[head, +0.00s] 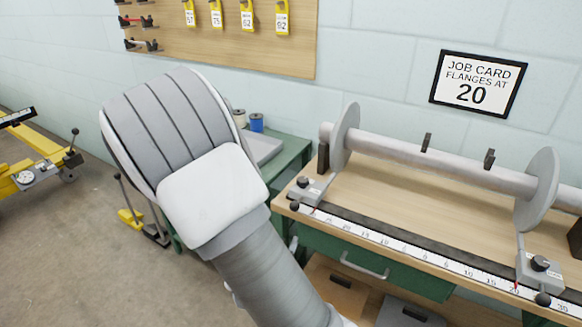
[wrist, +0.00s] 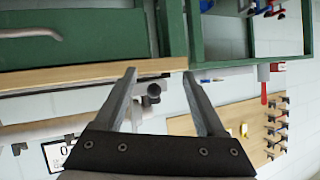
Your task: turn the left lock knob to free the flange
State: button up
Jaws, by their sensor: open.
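The left lock knob (head: 303,182) is a small black knob on the grey carriage (head: 311,191) at the left end of the bench scale. The left flange (head: 346,135), a grey disc on the beam, stands upright above it. A black ball (head: 294,206) sits at the carriage's front. In the wrist view, my gripper (wrist: 161,84) is open and empty, its two grey fingers apart. A dark round knob end (wrist: 154,89) shows between the fingers, apart from them and beyond the bench edge; I cannot tell which knob it is. My arm hides the gripper in the head view.
The right flange (head: 541,190) and its knob (head: 540,263) are at the right. The scale (head: 415,250) runs along the front of the wooden bench (head: 420,205). A wall card (head: 478,84) reads flanges at 20. A green side table (head: 290,151) stands behind my arm.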

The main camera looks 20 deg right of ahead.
aim_at(302, 184)
notch_tip(302, 184, up, 5)
jog(key=s+d+n+t+h+p, duration=0.1)
jog(key=d+n+t+h+p, duration=0.1)
jog(key=t+h, duration=0.15)
jog(key=shift+t, duration=0.25)
jog(key=b+x, duration=0.2)
jog(key=x, duration=1.5)
jog(key=shift+w+d+r, duration=0.1)
jog(key=shift+r, duration=0.05)
grip_shut()
